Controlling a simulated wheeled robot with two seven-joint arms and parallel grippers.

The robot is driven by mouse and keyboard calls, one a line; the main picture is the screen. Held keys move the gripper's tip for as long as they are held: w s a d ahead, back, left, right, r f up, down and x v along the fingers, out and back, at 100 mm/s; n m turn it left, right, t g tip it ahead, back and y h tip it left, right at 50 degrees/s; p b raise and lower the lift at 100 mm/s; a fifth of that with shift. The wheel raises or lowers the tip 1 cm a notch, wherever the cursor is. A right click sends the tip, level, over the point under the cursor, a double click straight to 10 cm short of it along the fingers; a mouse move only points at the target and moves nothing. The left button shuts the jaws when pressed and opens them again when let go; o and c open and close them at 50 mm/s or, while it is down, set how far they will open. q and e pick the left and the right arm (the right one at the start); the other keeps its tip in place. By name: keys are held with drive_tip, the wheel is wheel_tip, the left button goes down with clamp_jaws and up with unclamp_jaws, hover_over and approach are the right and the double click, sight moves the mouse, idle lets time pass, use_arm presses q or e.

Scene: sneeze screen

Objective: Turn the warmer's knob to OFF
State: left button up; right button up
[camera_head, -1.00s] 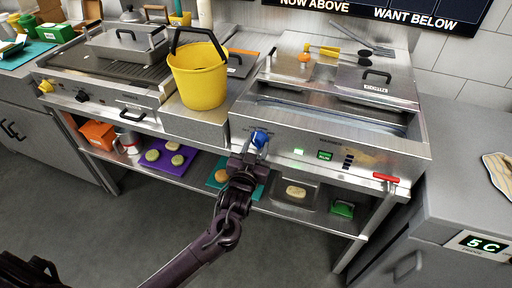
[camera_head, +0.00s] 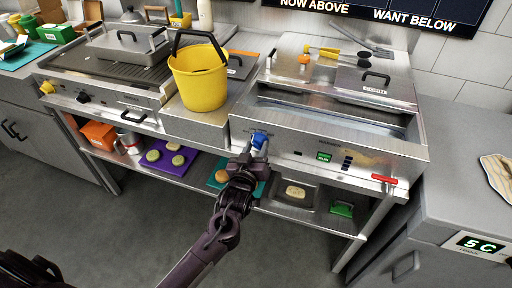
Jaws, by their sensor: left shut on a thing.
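The warmer (camera_head: 385,154) is a steel unit with an open well on top, right of the middle in the head view. Its blue knob (camera_head: 259,141) is on the left of the front panel. My left gripper (camera_head: 253,151) is shut on the knob and hides part of it, so its pointer and the marks around it cannot be read. A green-lit display (camera_head: 324,157) glows on the panel; the small indicator (camera_head: 298,153) left of it is dark. My right gripper is not in view.
A yellow bucket (camera_head: 199,88) stands left of the warmer. A red handle (camera_head: 384,179) sticks out at the panel's lower right. The shelf below holds a purple mat (camera_head: 167,169) with patties, a teal mat and a tray (camera_head: 307,204). The floor in front is clear.

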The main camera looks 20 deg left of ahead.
use_arm(q)
drive_tip(key=shift+n, duration=1.1)
drive_tip(key=o, duration=1)
drive_tip(key=shift+s, duration=0.1)
drive_tip(key=s, duration=0.7)
drive_tip(key=shift+s+d+r, duration=0.1)
drive_tip(key=shift+s+r, duration=0.05)
drive_tip(key=shift+s, duration=0.15)
